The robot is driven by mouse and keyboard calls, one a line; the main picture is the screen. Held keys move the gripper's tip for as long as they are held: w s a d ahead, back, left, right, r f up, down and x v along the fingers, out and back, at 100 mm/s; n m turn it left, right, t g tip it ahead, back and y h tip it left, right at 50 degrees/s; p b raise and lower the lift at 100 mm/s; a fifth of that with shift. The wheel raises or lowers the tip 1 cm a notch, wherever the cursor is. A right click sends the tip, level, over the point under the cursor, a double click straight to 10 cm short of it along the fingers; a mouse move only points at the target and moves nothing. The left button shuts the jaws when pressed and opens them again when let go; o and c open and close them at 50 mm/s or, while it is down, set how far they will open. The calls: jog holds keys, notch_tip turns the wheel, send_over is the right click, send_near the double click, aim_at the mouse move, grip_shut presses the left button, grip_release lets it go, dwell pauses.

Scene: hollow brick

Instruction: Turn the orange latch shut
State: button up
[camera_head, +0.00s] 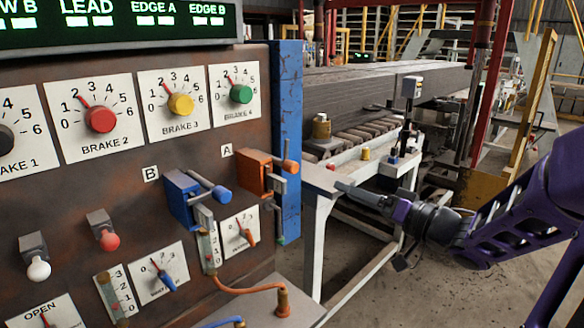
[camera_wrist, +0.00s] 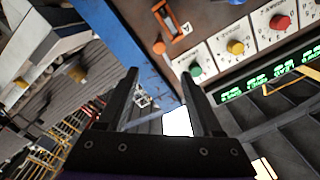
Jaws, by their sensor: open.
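The orange latch (camera_head: 256,172) is mounted near the right edge of the brown panel, beside the label A. Its handle (camera_head: 290,166) sticks out to the right, with a rounded orange end. In the wrist view the orange latch (camera_wrist: 170,22) is at the top, upside down, beyond the fingertips. I cannot tell how far the latch is turned. My gripper (camera_head: 343,189) is to the right of the latch, apart from it, pointing left toward the panel. In the wrist view my gripper (camera_wrist: 160,72) has its two dark fingers spread with nothing between them.
A blue latch (camera_head: 184,195) labelled B sits left of the orange one. A blue post (camera_head: 289,110) edges the panel. Brake knobs, such as the green knob (camera_head: 241,94), are above. A white-legged bench (camera_head: 318,225) stands behind. The air around my gripper looks free.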

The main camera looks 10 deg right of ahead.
aim_at(295, 170)
jog(key=b+x, duration=0.3)
jog(key=x, duration=1.4)
jog(key=shift+c, duration=0.4)
grip_shut()
